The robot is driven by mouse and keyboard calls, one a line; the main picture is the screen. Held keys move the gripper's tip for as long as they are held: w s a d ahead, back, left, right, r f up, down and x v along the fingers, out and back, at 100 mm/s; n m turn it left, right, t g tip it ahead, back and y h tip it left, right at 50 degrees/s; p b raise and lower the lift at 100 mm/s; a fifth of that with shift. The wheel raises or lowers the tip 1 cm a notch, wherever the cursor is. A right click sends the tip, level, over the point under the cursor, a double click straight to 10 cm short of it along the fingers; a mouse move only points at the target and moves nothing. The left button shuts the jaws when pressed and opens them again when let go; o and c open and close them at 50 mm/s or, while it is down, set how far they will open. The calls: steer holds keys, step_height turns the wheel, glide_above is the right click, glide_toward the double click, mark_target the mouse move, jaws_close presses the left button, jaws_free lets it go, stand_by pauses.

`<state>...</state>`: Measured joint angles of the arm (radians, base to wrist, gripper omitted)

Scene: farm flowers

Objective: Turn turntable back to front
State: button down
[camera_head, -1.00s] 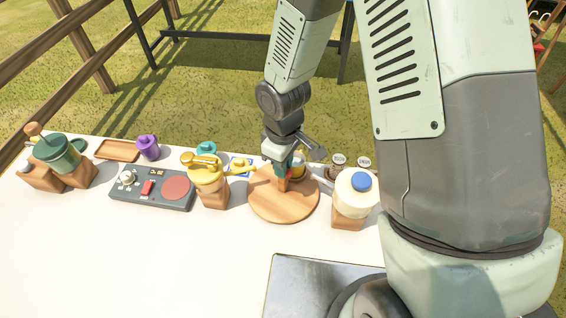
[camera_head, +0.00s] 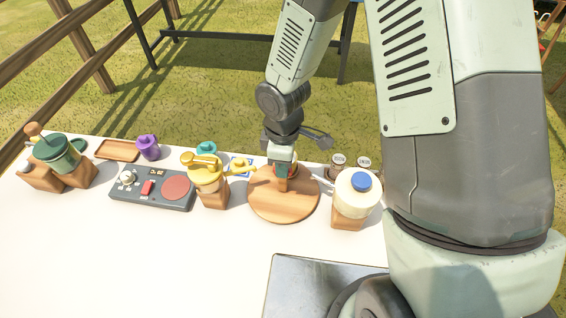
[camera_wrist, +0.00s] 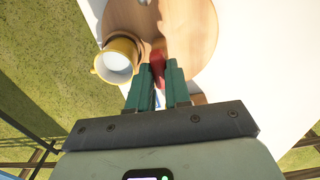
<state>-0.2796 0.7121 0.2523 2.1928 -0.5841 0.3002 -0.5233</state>
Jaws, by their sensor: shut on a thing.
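The round wooden turntable (camera_head: 285,205) lies flat on the white table in the head view, and part of its disc (camera_wrist: 200,40) fills the top of the wrist view. My gripper (camera_head: 283,178) points down over the turntable's far half. In the wrist view its green fingers (camera_wrist: 158,68) are closed around a small red piece (camera_wrist: 157,58), which looks like the turntable's peg; the grip itself is partly hidden. A yellow mug with a pale inside (camera_wrist: 116,62) stands on the turntable beside the fingers. It is mostly hidden behind my gripper in the head view.
A cream jug with a blue lid (camera_head: 357,190) stands close to the turntable's right. A yellow watering can (camera_head: 207,170) on a wooden block stands to its left. Two small jars (camera_head: 350,162) are behind right. A dark control panel (camera_head: 152,188) lies farther left.

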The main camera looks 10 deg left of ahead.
stand_by(0.5)
steer(key=c, duration=1.1)
jaws_free()
steer(key=shift+o, duration=0.2)
step_height(320, 180, up, 11)
steer(key=shift+f, duration=0.1)
